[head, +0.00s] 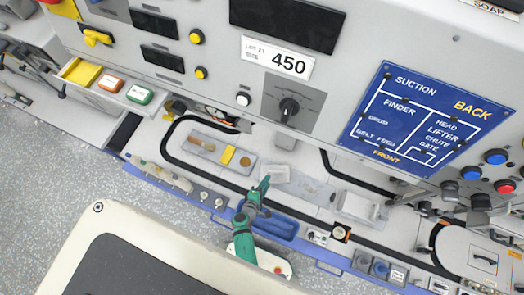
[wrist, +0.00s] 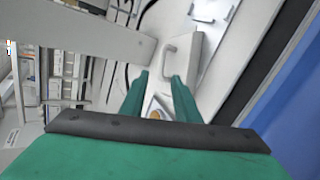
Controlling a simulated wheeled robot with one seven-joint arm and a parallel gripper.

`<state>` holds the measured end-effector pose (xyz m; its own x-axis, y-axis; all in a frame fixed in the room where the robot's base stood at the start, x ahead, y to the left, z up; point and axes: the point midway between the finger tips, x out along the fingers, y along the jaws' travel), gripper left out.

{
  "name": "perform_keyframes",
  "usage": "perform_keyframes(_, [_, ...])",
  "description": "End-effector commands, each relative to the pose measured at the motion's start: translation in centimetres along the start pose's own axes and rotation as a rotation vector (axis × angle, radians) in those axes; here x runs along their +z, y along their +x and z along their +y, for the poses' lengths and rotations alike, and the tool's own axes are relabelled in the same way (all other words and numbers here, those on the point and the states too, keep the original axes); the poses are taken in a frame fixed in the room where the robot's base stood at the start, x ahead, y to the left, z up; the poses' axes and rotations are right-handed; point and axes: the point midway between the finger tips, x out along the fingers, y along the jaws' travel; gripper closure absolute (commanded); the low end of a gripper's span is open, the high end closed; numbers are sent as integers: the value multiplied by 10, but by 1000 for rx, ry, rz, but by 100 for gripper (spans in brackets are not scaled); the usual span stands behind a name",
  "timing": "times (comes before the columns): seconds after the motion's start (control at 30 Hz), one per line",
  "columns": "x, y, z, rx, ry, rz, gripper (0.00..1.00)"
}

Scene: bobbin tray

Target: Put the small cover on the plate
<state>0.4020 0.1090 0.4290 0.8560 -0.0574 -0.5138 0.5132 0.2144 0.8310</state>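My gripper (head: 261,188), green, is over the middle of the long tray in the head view. In the wrist view its two fingers (wrist: 160,78) stand apart with nothing held between them. A pale piece with a raised handle (wrist: 183,58), which looks like the small cover, lies just beyond the fingertips. A pale block (head: 275,173) right beside the fingertips in the head view may be the same piece. A flat grey plate (head: 309,188) lies to its right. Whether the fingers touch anything is unclear.
A grey panel with a blue sign (head: 425,120) overhangs the back of the tray. A pale box (head: 358,207) stands at the right. A blue rail (head: 205,208) runs along the front.

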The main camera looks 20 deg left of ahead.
Motion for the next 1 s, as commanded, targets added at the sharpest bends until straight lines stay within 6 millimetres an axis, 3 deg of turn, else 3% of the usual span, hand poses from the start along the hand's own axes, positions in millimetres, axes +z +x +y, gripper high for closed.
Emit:
perform_keyframes(0.23, [0, -38, -1, -1, -1, 1, 71])
perform_keyframes(0.67, [8, -59, -8, -34, 62, 6, 71])
perform_keyframes(0.87, [34, -110, -23, -145, 366, 42, 71])
perform_keyframes(1.0, [51, -155, -10, -185, 640, 79, 71])
